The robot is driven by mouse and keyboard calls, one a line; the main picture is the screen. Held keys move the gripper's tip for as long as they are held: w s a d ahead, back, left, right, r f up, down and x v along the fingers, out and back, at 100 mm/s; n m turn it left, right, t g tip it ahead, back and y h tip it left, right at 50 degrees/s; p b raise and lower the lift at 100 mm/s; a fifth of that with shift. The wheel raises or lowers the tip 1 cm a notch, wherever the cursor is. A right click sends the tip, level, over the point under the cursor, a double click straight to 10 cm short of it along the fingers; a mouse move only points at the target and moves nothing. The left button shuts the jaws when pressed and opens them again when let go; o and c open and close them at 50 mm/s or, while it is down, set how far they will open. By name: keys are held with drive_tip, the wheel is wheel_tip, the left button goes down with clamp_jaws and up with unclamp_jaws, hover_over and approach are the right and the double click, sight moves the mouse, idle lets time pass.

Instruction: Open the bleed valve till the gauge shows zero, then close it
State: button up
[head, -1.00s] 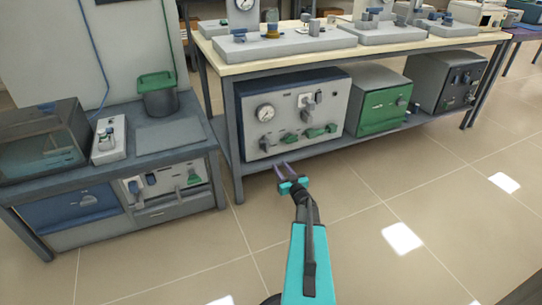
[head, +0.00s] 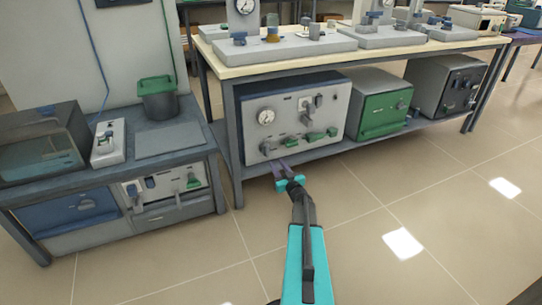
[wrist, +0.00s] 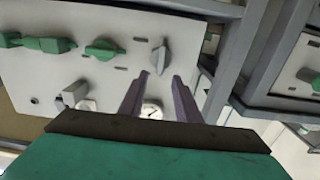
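A pale panel (head: 283,102) under the bench carries a round dial gauge (head: 266,117), a grey knob (head: 266,148) at lower left, another knob to its right and green handles (head: 322,135). Labels are too small to read, so I cannot tell which control is the bleed valve. My gripper (head: 279,163) is open and empty, low in front of the panel's lower left. In the wrist view the panel appears upside down. The gauge (wrist: 152,111) shows between the two fingers, its reading unclear. The grey knob (wrist: 159,55) lies beyond the fingertips, apart from them.
A green-fronted box (head: 384,114) and a dark box (head: 455,85) stand right of the panel on the lower shelf. A low bench (head: 165,143) with a green-lidded pot is at left. The floor in front is clear.

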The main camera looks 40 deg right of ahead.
sight(268, 151)
drive_tip(key=shift+b+x, duration=1.35)
drive_tip(key=shift+x, duration=3.45)
drive_tip(key=shift+r, duration=0.1)
